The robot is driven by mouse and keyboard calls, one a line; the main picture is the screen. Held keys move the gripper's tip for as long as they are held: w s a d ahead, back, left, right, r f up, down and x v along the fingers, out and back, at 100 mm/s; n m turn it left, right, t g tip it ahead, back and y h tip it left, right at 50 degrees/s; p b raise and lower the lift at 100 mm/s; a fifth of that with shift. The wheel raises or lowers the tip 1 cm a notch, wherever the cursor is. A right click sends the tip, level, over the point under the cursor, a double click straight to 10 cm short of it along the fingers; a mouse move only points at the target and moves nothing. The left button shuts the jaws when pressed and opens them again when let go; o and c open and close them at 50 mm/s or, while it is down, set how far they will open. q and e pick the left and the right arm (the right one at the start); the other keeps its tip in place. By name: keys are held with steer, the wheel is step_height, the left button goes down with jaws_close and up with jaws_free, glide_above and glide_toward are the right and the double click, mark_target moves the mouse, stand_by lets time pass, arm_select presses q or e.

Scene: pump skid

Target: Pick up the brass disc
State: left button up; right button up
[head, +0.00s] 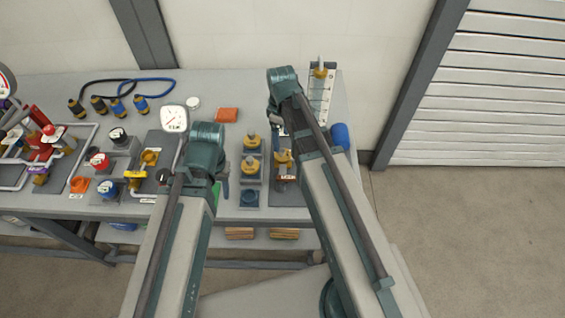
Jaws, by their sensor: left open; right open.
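Several brass-yellow round parts show in the head view, and I cannot tell which is the brass disc. One brass part (250,141) and another brass part (250,165) sit on a grey block on the bench. A third brass part (282,157) is on a dark plate to their right. My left gripper (224,188) is open, left of the grey block, and partly hidden by its own arm. My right gripper (275,126) is open, above the third part, its fingers partly hidden by the arm.
A white rack (322,100) with a brass-topped post stands at the back right, near a blue cylinder (340,134).

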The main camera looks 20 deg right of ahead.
mark_target(282, 149)
arm_select(q)
steer(key=shift+f+b, duration=1.1)
steer(key=shift+f, duration=0.55)
arm_select(e)
steer(key=shift+f, duration=1.65)
arm_select(q)
steer(key=shift+f, duration=0.1)
arm_select(e)
steer(key=shift+f, duration=0.1)
arm_select(q)
step_height(282, 149, down, 5)
steer(key=b, duration=0.5)
arm_select(e)
step_height(282, 149, down, 5)
steer(key=shift+d+f, duration=0.1)
steer(key=shift+d, duration=0.05)
steer(key=c, duration=1.2)
steer(key=shift+r, duration=0.2)
